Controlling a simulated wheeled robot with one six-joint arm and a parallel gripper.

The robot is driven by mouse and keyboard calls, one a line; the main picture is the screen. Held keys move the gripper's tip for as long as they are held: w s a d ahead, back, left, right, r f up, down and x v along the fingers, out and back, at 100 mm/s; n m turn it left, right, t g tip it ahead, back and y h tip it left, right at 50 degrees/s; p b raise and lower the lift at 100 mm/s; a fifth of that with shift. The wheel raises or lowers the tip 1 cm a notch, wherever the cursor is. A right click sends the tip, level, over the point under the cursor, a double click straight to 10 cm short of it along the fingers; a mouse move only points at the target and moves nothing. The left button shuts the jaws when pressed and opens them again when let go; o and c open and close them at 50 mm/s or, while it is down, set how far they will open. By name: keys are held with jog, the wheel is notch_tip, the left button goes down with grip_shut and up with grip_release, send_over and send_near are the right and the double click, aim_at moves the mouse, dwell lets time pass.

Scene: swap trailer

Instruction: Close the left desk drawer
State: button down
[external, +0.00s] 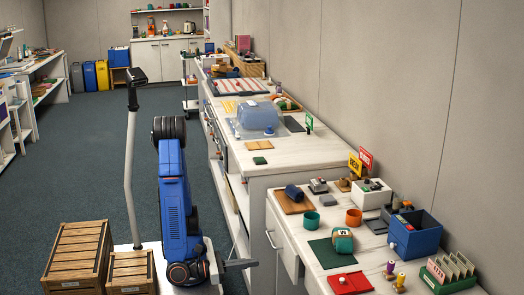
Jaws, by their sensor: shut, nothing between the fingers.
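The desk (318,229) stands at the front right with its front facing my arm. A white drawer front with a dark handle (270,239) shows on the desk's front, near its far end. It seems to stand out a little from the desk, but how far is hard to tell. The rest of the desk front runs out of the picture. My gripper (248,263) is at the end of my blue arm, low, left of the drawer front and pointing right towards it. It is shut and holds nothing. A gap appears between its tip and the drawer front.
On the desk are a blue bin (414,240), a green mat (322,253), a red tray (350,283) and small cups. A long white counter (285,160) stands behind the desk. Wooden crates (76,257) are at the lower left. The aisle floor (100,165) is clear.

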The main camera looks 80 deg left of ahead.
aim_at(294, 256)
jog(key=w, duration=1.3)
jog(key=shift+w, duration=2)
jog(key=shift+w+r, duration=0.1)
jog(key=shift+w, duration=0.15)
jog(key=shift+w+r, duration=0.1)
jog(key=shift+s, duration=0.55)
jog(key=s, duration=1.3)
jog(key=shift+s+f, duration=0.25)
jog(key=shift+s, duration=0.05)
